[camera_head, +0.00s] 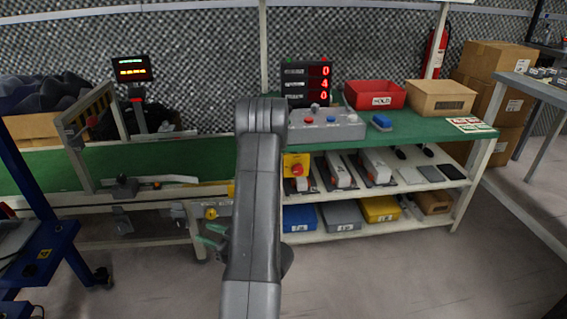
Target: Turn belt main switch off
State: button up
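A small yellow switch with a round knob (211,213) sits on the front of the belt frame, just left of my arm; it looks like the belt main switch, but its setting is too small to read. A yellow box with a red button (296,168) hangs under the green bench edge, right of my arm. The green belt (160,155) runs behind. My gripper (212,236) is low, mostly hidden behind my arm. Its greenish fingertips show just below the yellow knob, seemingly apart from each other with nothing between them. I cannot tell whether they touch the switch.
A grey control box with buttons (325,124) stands on the green bench, beside a red bin (375,95) and a cardboard box (441,98). Shelves below hold several bins. A blue cart (45,240) stands at left. The floor at front right (420,280) is clear.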

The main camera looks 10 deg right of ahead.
aim_at(298, 169)
jog(key=i+j+z, duration=0.7)
jog(key=z, duration=0.4)
jog(key=j+z, duration=0.15)
jog(key=z, duration=0.3)
jog(key=j+z, duration=0.1)
jog(key=z, duration=0.3)
jog(key=i+j, duration=0.05)
